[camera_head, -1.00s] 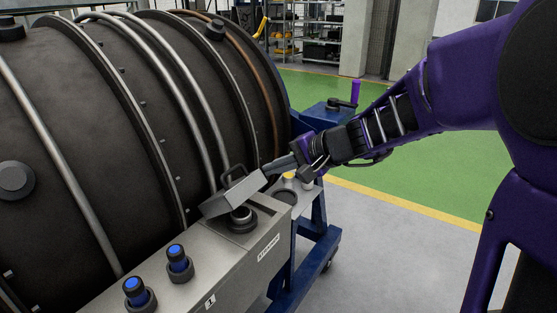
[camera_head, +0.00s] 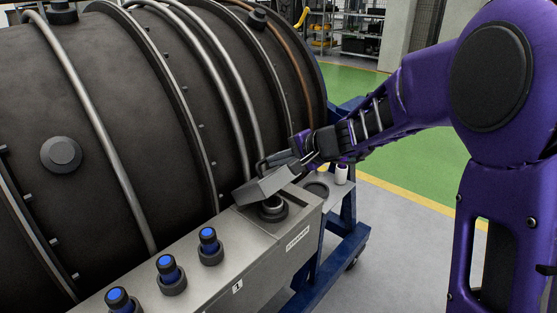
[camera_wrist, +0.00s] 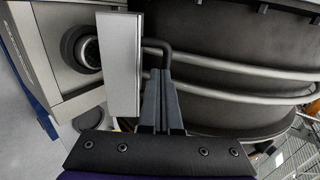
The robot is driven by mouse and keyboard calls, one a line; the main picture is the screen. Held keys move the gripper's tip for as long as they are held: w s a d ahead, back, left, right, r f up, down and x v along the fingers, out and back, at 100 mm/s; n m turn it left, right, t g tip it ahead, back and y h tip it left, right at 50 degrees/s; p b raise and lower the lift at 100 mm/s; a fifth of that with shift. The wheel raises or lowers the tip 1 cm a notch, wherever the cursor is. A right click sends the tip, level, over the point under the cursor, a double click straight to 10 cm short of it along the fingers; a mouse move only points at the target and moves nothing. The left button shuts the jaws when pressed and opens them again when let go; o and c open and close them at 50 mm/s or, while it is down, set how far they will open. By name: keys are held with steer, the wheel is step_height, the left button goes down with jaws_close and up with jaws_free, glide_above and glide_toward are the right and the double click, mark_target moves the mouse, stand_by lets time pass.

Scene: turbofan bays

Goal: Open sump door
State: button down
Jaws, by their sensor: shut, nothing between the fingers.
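The sump door (camera_head: 267,187) is a small grey metal lid with a dark bent handle (camera_head: 264,163). It stands tilted up off the metal box, over a round dark fitting (camera_head: 271,208). In the wrist view the door (camera_wrist: 120,65) shows as a pale panel, with the handle (camera_wrist: 160,46) behind it and the round fitting (camera_wrist: 88,52) to its left. My gripper (camera_wrist: 160,75) is shut and empty, its fingertips close beside the door and handle. Whether they touch cannot be told. In the head view my gripper (camera_head: 295,158) is at the door's upper right end.
The large dark engine casing (camera_head: 130,110) with pipes fills the left. Several blue-topped fittings (camera_head: 208,240) stand on the box's front part. Open floor (camera_head: 410,240) lies further right.

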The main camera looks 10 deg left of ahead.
steer(key=p, duration=0.1)
steer(key=r+p, duration=0.1)
steer(key=p, duration=0.1)
steer(key=shift+w+a+r, duration=0.1)
steer(key=shift+w+a, duration=0.1)
steer(key=shift+a, duration=0.15)
steer(key=shift+w+a+r+h+p, duration=0.25)
steer(key=shift+a+h+p, duration=0.2)
steer(key=shift+p, duration=0.75)
steer(key=w+a, duration=0.3)
steer(key=a, duration=0.2)
steer(key=shift+a+r+g+p, duration=0.2)
steer(key=shift+r+g+p, duration=0.15)
steer(key=shift+p, duration=0.1)
steer(key=shift+w, duration=0.1)
